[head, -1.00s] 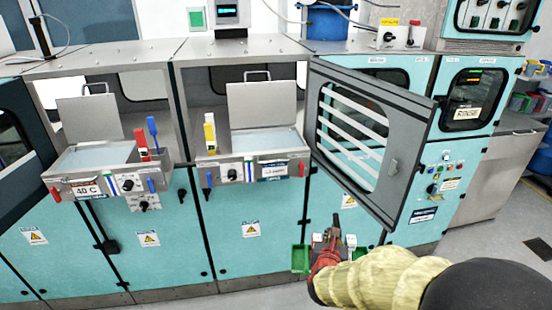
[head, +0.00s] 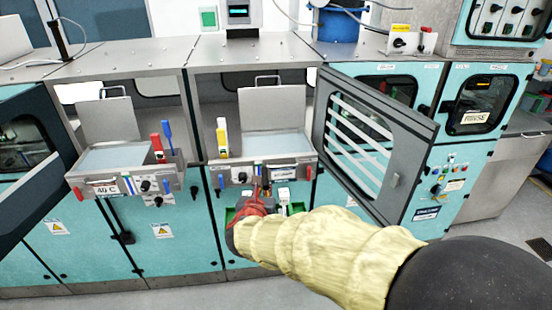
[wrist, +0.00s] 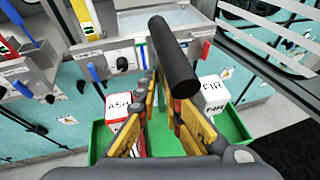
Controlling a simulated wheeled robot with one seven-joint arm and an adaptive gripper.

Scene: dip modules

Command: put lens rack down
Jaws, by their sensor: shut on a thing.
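The lens rack is a green tray (wrist: 104,142) with a thick dark handle bar (wrist: 175,58) above it. Two pale blocks, a red-trimmed one marked ASH (wrist: 118,98) and a white one marked FIR (wrist: 213,93), ride in it. My gripper (wrist: 165,90) is shut on the rack's handle and carries it in the air. In the head view my gripper (head: 262,192) and the green rack (head: 297,208) are in front of the right-hand bath's panel, below its rim. My arm hides part of the rack.
The right-hand bath (head: 280,145) and the left-hand bath (head: 115,155) have raised lids (head: 273,105). A grey barred door (head: 375,145) stands open to the right of the rack. Coloured levers (head: 222,138) rise beside the baths. The floor before the cabinets is clear.

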